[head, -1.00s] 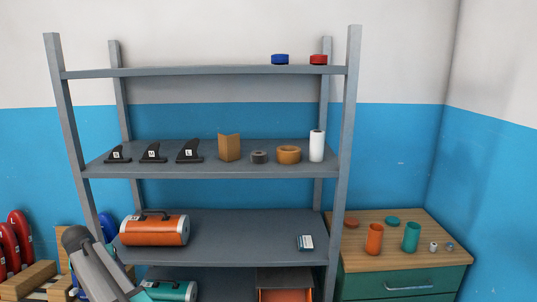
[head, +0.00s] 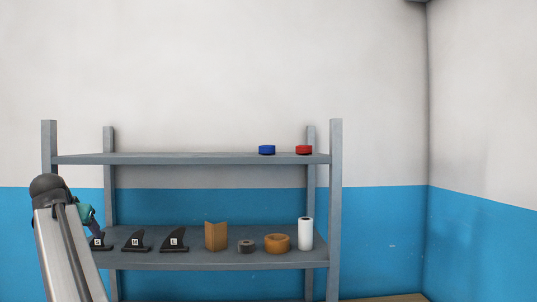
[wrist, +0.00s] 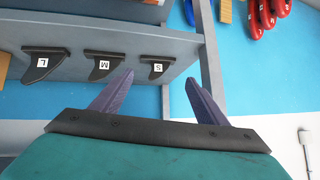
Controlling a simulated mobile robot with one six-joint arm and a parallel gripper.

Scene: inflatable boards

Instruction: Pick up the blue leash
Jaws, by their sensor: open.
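The blue leash, seen as a small blue coil (head: 267,150), sits on the top board of the grey shelf (head: 190,159), right of its middle. A similar red coil (head: 304,150) sits to its right. My gripper (wrist: 160,88) is open, with nothing between its two purple fingers in the wrist view. In the head view it is partly hidden behind my arm at the left, by the shelf's left end, lower than the blue coil and well apart from it. The blue coil is not in the wrist view.
The board below holds black fins (head: 173,239), a brown cardboard piece (head: 216,236), a grey roll (head: 246,246), an orange-brown roll (head: 277,243) and a white roll (head: 305,233). Shelf posts (head: 335,210) stand at the ends. The top board's left part is clear.

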